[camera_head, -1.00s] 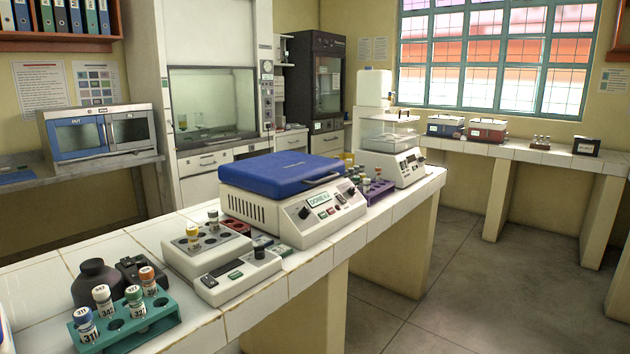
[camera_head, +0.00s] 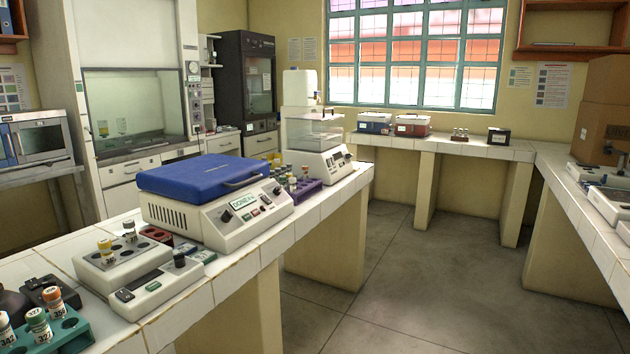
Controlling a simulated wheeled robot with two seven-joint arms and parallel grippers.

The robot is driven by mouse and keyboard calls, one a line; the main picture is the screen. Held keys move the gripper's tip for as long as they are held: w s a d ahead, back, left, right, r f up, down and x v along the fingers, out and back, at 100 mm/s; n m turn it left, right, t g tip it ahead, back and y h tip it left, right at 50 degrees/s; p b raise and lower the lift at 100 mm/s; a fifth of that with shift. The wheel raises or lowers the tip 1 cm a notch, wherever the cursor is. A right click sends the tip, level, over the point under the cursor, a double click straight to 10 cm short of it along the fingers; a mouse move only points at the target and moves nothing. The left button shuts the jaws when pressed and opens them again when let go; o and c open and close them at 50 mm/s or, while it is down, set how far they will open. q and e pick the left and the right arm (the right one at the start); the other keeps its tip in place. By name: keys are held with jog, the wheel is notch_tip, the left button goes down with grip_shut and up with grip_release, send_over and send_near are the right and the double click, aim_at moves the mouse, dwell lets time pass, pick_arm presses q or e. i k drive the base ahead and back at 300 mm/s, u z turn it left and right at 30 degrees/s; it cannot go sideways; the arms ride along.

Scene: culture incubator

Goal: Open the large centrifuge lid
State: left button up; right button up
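The large centrifuge (camera_head: 215,215) stands on the white tiled bench left of centre, a cream box with knobs and a small display on its sloped front. Its blue lid (camera_head: 190,177) lies flat and closed on top. A handle (camera_head: 245,180) runs along the lid's front right edge. Neither of my grippers shows in the head view.
A small block device with vials (camera_head: 125,270) and a teal tube rack (camera_head: 65,332) stand nearer on the same bench. A purple rack (camera_head: 303,189) and a balance (camera_head: 320,160) stand beyond the centrifuge. The floor (camera_head: 400,290) right of the bench is clear. Another bench (camera_head: 570,200) stands at the right.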

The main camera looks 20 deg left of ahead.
aim_at(199, 180)
jog(key=z, duration=0.05)
jog(key=i, duration=2.35)
jog(key=u, duration=0.55)
